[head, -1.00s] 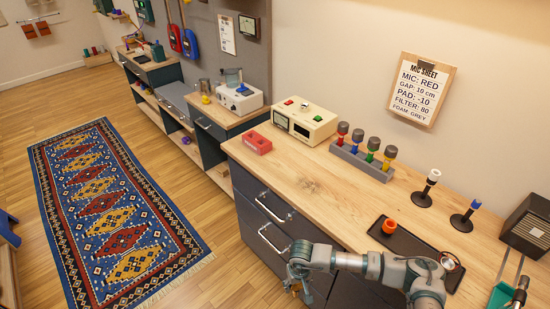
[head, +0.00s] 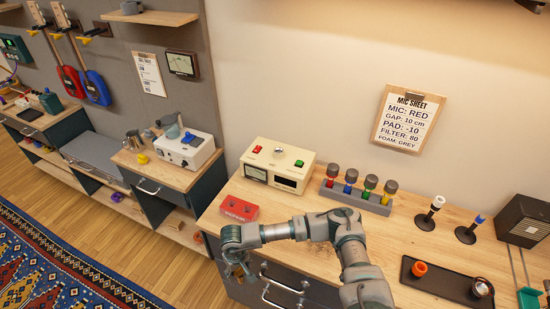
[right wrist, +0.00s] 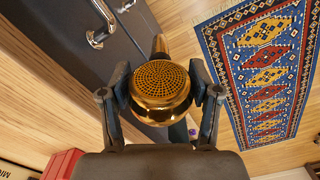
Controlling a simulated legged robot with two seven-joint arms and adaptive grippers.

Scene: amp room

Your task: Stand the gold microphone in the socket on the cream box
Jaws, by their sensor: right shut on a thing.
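The gold microphone (right wrist: 160,92) is between the fingers of my right gripper (right wrist: 160,100), its round perforated end facing the wrist camera and its narrower part pointing away. In the head view my right gripper (head: 238,266) hangs low in front of the left end of the bench, below and left of the cream box; the microphone is hard to make out there. The cream box (head: 262,176) stands on the bench against the wall. A small round pale fitting (head: 278,151) sits on its top between a red and a green button; I cannot tell if it is the socket. My left gripper is not in view.
A red box (head: 239,208) lies on the bench (head: 340,226) in front of the cream box. A grey rack (head: 355,200) of several coloured microphones stands to the right. Further right are two black stands (head: 427,221) and a dark tray (head: 446,284). Drawer handles (head: 283,298) stick out below.

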